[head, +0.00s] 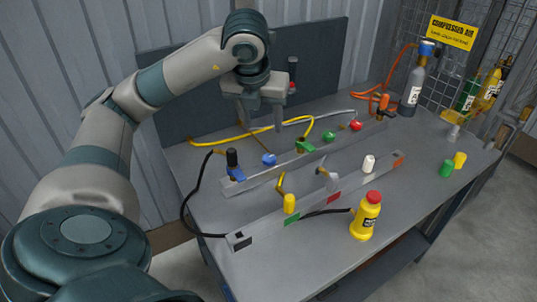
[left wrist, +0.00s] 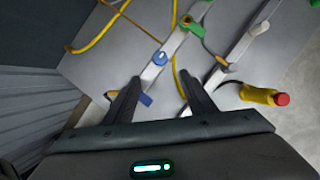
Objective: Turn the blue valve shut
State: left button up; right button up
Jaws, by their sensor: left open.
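A blue lever (head: 236,173) sits at the near left end of the rear grey rail, beside a black upright cylinder (head: 232,157). A round blue knob (head: 269,159) stands on the same rail to its right. In the left wrist view the blue knob (left wrist: 160,58) has a white mark and lies just beyond and between my fingertips. The blue lever (left wrist: 145,98) shows between the fingers, close to the left one, partly hidden. My left gripper (head: 263,122) is open and empty above the bench; it also shows in the left wrist view (left wrist: 159,77). My right gripper is not in view.
The rear rail also carries a green lever (head: 304,146), a green knob (head: 328,137) and a red knob (head: 355,125). A front rail (head: 262,229) runs alongside. Yellow hoses (head: 232,140) lie behind.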

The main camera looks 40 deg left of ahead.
aim_at(269, 157)
pick_arm(q)
jog(key=x, duration=1.5)
jog(key=shift+w+a+f, duration=0.1)
jog(key=shift+w+f, duration=0.15)
jog(key=shift+f, duration=0.5)
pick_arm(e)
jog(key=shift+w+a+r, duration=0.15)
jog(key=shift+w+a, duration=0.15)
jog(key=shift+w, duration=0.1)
